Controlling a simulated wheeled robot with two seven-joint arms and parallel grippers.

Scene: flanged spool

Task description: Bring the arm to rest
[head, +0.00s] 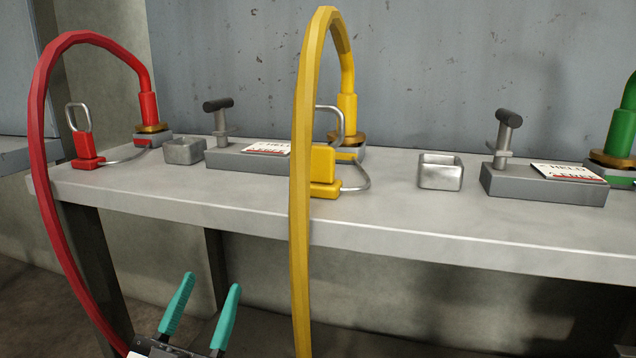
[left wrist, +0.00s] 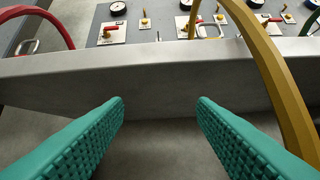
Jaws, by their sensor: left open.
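My left gripper (head: 211,284) is low in the head view, in front of the bench and below its top edge. Its two teal fingers point up and stand apart with nothing between them. In the left wrist view the open fingers (left wrist: 160,103) face the bench's front edge, with an empty gap between them. They touch nothing that I can see. My right gripper is in neither view.
The grey bench (head: 400,228) spans the view. A yellow hose (head: 301,200) hangs over its front just right of my left gripper; a red hose (head: 42,170) hangs at left. Metal trays (head: 440,172), grey blocks (head: 530,186) with black-topped handles and a green hose (head: 622,125) stand on top.

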